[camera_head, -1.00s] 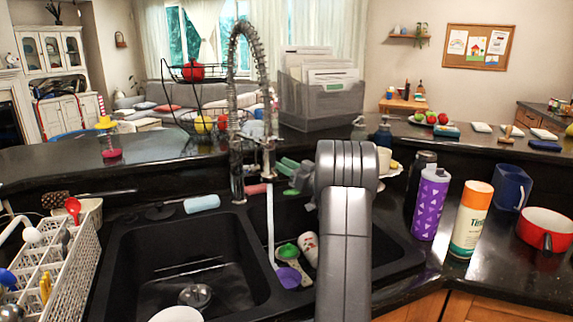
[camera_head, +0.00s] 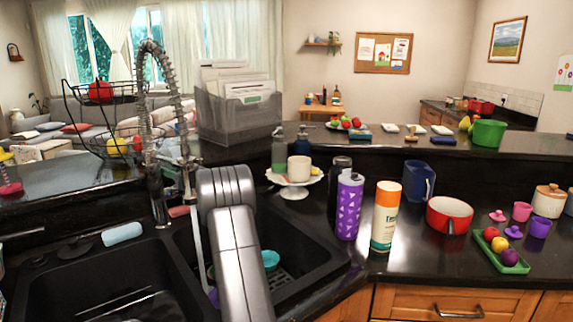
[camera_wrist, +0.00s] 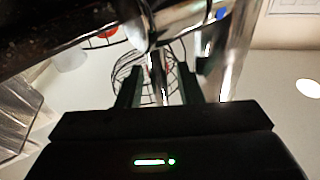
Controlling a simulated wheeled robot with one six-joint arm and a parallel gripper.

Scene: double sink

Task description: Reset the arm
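My arm (camera_head: 240,250) rises from the bottom of the head view and folds over at a grey joint in front of the double sink (camera_head: 320,268). It covers part of the right basin. My gripper is hidden behind the arm in that view. In the wrist view my gripper (camera_wrist: 160,85) shows two dark fingers standing apart, with no object clearly held between them. Shiny metal (camera_wrist: 185,18) and a black wire basket (camera_wrist: 130,72) show beyond the fingers. I cannot tell how far they are from the fingertips.
The spring faucet (camera_head: 152,125) stands close left of my arm. On the counter to the right are a purple bottle (camera_head: 348,205), an orange-and-white canister (camera_head: 385,215), a red pot (camera_head: 449,215) and a green fruit tray (camera_head: 500,250). A cake stand (camera_head: 293,187) is behind the sink.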

